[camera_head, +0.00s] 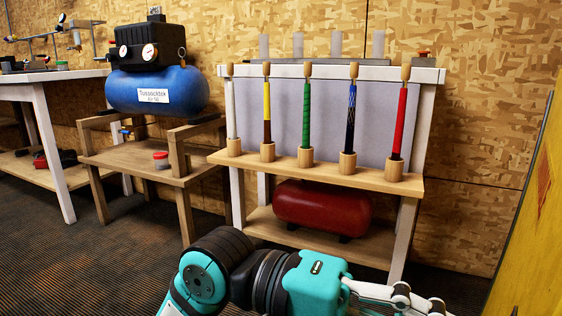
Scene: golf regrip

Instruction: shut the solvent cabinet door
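A yellow panel (532,245), which looks like the solvent cabinet or its door, stands at the right edge, cut off by the frame. It bears an orange-red label (544,190). I cannot tell which part is the door or how far open it is. A teal and black arm of mine enters from the bottom, left of centre, and reaches right; I take it for my left. Its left gripper (425,304), with pale linkages, is at the bottom edge, left of the yellow panel and apart from it in the picture. Its fingertips are unclear. My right gripper is out of view.
A wooden rack (310,175) holds several upright shafts with coloured grips; a red tank (322,208) lies on its lower shelf. A blue compressor (155,88) sits on a wooden stand (128,158). A white-legged bench (45,76) is at left. Carpet is clear at lower left.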

